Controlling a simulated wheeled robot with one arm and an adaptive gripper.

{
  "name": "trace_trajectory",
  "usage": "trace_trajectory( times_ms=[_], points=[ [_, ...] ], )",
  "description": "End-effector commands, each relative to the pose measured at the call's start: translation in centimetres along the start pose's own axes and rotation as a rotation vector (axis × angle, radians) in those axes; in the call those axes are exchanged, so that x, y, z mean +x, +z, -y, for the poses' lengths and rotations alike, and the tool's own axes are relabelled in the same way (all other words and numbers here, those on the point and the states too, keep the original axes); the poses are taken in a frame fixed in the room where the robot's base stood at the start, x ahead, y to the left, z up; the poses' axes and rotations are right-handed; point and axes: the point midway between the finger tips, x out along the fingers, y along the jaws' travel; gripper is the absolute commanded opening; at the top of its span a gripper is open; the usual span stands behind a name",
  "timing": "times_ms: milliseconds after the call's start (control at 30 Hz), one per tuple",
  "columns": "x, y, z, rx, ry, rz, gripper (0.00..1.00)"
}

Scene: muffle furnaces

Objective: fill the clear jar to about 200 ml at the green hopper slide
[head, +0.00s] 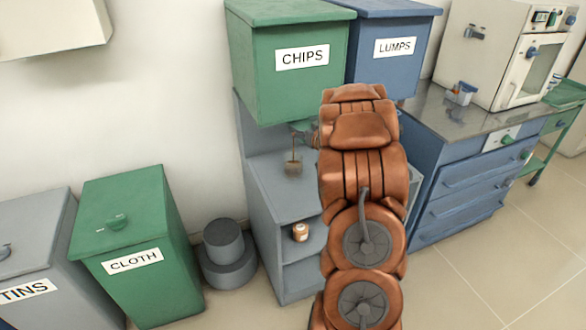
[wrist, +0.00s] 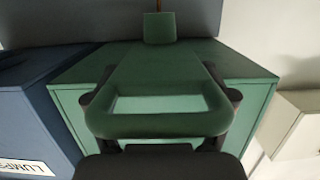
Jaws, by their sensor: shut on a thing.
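The clear jar (head: 293,168) stands upright on the grey shelf below the green hopper marked CHIPS (head: 290,85). A thin brown stream runs down to it, and it looks brown inside. Its level is too small to read. My gripper (wrist: 160,112) is shut on the green loop handle of the hopper slide (wrist: 157,124) in the wrist view. In that view the slide reaches back to a small green block with a thin brown line above it. My arm hides most of the gripper in the head view.
The blue LUMPS hopper (head: 390,50) adjoins the green one. A small orange-brown jar (head: 300,232) sits on a lower shelf. Green CLOTH (head: 135,250) and grey TINS (head: 35,265) bins stand at left. A furnace (head: 500,55) stands on the right bench.

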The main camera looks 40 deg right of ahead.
Motion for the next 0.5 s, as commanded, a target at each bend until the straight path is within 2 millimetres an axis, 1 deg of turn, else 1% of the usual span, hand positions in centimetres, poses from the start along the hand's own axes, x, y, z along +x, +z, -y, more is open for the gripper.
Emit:
trace_trajectory(
  times_ms=[333, 500],
  points=[
    [0.06, 0.04, 0.05, 0.0, -0.001, 0.001, 0.44],
    [0.65, -0.03, 0.09, 0.001, -0.002, 0.003, 0.44]
  ],
)
